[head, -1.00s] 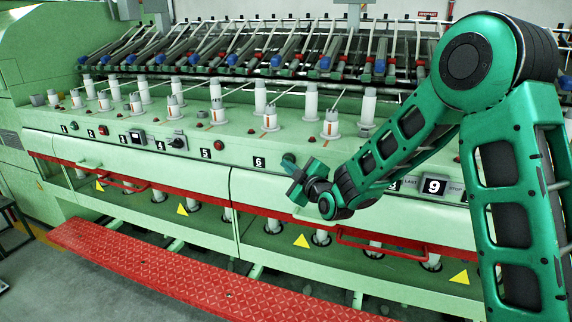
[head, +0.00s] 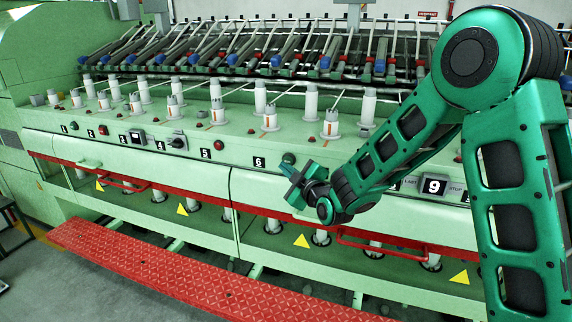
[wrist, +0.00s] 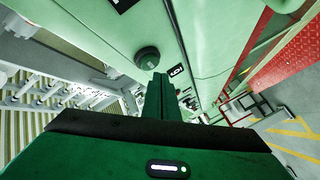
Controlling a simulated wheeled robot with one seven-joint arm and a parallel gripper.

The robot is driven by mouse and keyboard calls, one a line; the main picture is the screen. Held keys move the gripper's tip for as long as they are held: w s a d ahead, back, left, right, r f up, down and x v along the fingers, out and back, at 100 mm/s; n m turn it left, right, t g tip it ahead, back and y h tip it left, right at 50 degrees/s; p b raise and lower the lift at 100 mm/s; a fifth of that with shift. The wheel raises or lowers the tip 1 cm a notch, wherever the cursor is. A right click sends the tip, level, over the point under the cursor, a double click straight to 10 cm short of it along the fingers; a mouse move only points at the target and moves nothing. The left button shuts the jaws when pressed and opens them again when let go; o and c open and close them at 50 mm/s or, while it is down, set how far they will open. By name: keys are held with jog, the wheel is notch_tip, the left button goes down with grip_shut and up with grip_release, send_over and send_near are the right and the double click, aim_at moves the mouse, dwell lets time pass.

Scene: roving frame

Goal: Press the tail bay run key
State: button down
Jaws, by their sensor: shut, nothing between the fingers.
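A round dark green button (head: 289,158) sits on the pale green panel, right of the label 6 (head: 259,162). In the wrist view a round dark button (wrist: 147,58) is just beyond and left of my fingertips. My gripper (head: 287,171) is in front of the panel, just below the green button in the head view. Its fingers are shut and empty, and they show end-on in the wrist view (wrist: 160,77). A gap to the button seems to remain, but contact is hard to judge. No readable label names the tail bay run key. My arm hides part of the panel.
The label 9 (head: 434,186) has small words beside it. A red button (head: 219,146), a black rotary switch (head: 177,140) and other controls lie left. White bobbins (head: 270,120) stand on the ledge above. A red rail (head: 390,247) and red step (head: 160,270) run below.

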jog(key=s, duration=0.1)
jog(key=s+a, duration=0.1)
jog(key=s, duration=0.2)
jog(key=shift+s+a, duration=0.25)
jog(key=shift+a, duration=0.1)
dwell(0.5)
jog(key=d+m+g+h, duration=0.2)
jog(key=d+m+h, duration=0.25)
jog(key=d, duration=1.15)
jog(key=s+d+f+m+g+h, duration=0.1)
jog(key=s+d+m+g+h, duration=0.15)
jog(key=s+d, duration=0.5)
jog(key=s+d+f+m+g+h, duration=0.15)
jog(key=s+d+m, duration=0.25)
jog(key=d, duration=0.6)
jog(key=s+d+m+g+h, duration=0.1)
jog(key=s+d+m+g, duration=0.1)
jog(key=s+d, duration=0.35)
jog(key=s+d+m+g+h, duration=0.1)
jog(key=s+d+m+g, duration=0.15)
jog(key=s, duration=0.55)
jog(key=s+m+g+y, duration=0.3)
jog(key=s+m+g, duration=0.2)
jog(key=s, duration=1.4)
jog(key=shift+m, duration=0.45)
